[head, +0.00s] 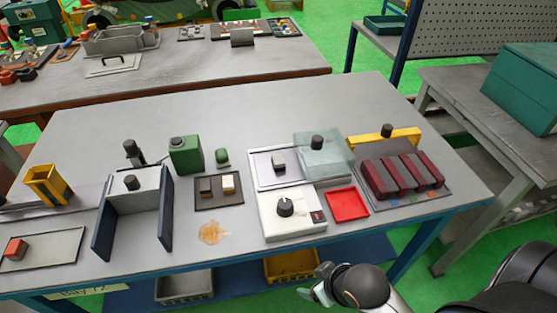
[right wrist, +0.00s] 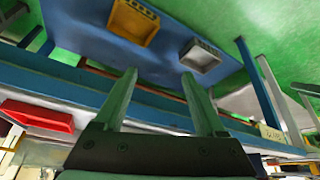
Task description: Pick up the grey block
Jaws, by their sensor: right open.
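A small dark grey block (head: 206,186) sits on a dark tray (head: 219,205) near the middle of the workbench, beside a cream block (head: 228,183). My right gripper (head: 318,285) is in front of the bench's front edge, well apart from the tray and to its lower right. In the right wrist view its two fingers (right wrist: 160,75) are spread with nothing between them. The grey block does not show in that view. My left gripper is not in view.
A white box with a black knob (head: 290,222) and a red tray (head: 348,205) stand right of the dark tray. A green canister (head: 186,155) stands behind it. An orange stain (head: 211,232) lies in front. A yellow bin (right wrist: 135,22) is on the shelf below.

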